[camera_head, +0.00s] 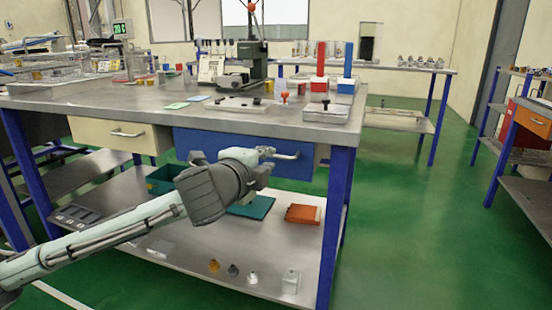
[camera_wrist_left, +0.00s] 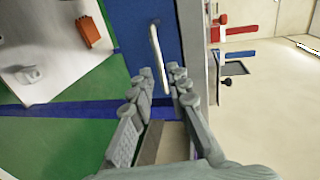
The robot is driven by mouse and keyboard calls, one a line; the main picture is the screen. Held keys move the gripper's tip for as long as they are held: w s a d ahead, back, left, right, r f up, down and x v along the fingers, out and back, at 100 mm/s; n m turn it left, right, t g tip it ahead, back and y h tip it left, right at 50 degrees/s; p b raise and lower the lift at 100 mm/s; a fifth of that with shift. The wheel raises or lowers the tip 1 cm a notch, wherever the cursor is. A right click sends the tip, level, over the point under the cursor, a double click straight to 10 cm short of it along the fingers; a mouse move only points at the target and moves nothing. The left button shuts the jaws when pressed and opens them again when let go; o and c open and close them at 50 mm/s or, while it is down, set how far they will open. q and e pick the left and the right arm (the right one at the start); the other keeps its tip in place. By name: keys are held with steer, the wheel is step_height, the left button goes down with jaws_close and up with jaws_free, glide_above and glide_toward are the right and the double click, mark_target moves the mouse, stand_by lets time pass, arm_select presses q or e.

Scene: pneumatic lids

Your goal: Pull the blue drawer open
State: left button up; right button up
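The blue drawer (camera_head: 222,147) is in the front of the workbench and looks shut. Its pale bar handle (camera_head: 287,156) is at the right part of its face. In the left wrist view the blue drawer face (camera_wrist_left: 172,35) is ahead, with the handle (camera_wrist_left: 156,50) running lengthwise. My left gripper (camera_head: 268,151) is in front of the drawer, at the handle's left end. In the wrist view its fingers (camera_wrist_left: 163,80) are apart, with the near end of the handle between them in the picture. I cannot tell whether they touch it. My right gripper is not in view.
A cream drawer (camera_head: 110,135) is left of the blue one. The bench top (camera_head: 170,97) carries a press and red and blue fixtures. The lower shelf (camera_head: 180,260) holds an orange box (camera_head: 303,214), a teal tray and small parts. Green floor (camera_head: 400,240) is free at right.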

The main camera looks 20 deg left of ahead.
mark_target(274, 157)
arm_select(q)
steer(key=x, duration=0.5)
steer(key=shift+w, duration=0.1)
jaws_close()
